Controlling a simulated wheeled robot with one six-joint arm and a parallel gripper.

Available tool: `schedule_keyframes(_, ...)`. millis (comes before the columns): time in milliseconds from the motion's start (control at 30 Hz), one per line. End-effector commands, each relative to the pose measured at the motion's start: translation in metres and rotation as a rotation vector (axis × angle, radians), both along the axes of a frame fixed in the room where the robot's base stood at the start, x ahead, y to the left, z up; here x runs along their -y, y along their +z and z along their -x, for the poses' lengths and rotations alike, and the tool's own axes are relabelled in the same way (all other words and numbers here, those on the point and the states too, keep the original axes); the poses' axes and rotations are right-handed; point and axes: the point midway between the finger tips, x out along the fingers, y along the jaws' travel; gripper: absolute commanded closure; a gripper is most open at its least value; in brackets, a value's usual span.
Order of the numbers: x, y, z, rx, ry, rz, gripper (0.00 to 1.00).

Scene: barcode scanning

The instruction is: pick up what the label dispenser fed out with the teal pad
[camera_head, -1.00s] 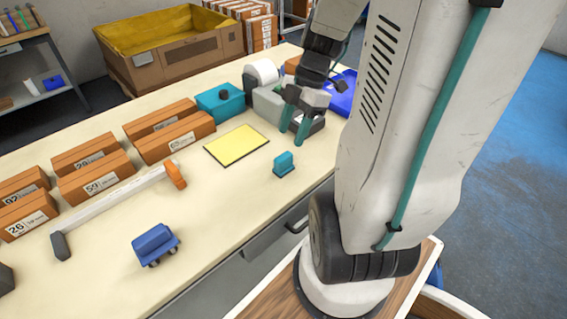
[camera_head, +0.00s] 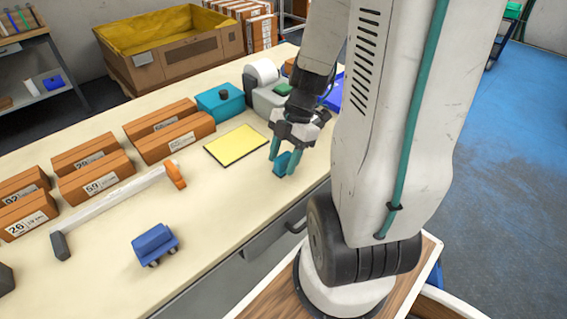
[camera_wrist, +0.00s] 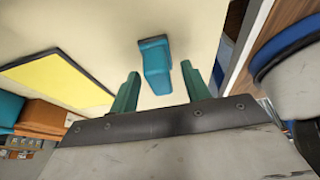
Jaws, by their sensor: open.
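The small teal pad (camera_head: 281,164) stands on the table near its front edge. In the wrist view the teal pad (camera_wrist: 155,62) lies ahead, between the lines of my two green fingers. My gripper (camera_head: 283,160) is open and points down at the pad, one finger to each side; I cannot tell if they touch it. It also shows in the wrist view (camera_wrist: 160,75). The label dispenser, a grey machine with a white roll (camera_head: 264,72), stands behind my gripper. My arm hides its front, so I cannot see any fed-out label.
A yellow sheet with a dark border (camera_head: 237,145) lies left of the pad. A teal box (camera_head: 219,104) stands behind it. Table between sheet and blue block is clear.

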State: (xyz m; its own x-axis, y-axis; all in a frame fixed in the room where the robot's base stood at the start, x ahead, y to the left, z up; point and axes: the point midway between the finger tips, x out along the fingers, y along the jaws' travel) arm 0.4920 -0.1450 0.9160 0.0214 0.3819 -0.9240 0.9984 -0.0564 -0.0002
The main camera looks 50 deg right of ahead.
Motion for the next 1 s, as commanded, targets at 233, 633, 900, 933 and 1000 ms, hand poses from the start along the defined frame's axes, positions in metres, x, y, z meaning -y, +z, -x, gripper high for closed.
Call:
schedule_keyframes(233, 0.0, 0.0, 0.0, 0.001, 0.0, 0.0, 0.97)
schedule_keyframes(633, 0.0, 0.002, 0.0, 0.001, 0.001, 0.0, 1.0)
schedule_keyframes(900, -0.003, 0.016, -0.001, 0.002, 0.006, 0.001, 1.0)
schedule_keyframes(933, -0.003, 0.019, -0.001, 0.003, 0.006, 0.001, 1.0)
schedule_keyframes(1000, -0.004, 0.024, -0.002, 0.003, 0.01, 0.001, 1.0)
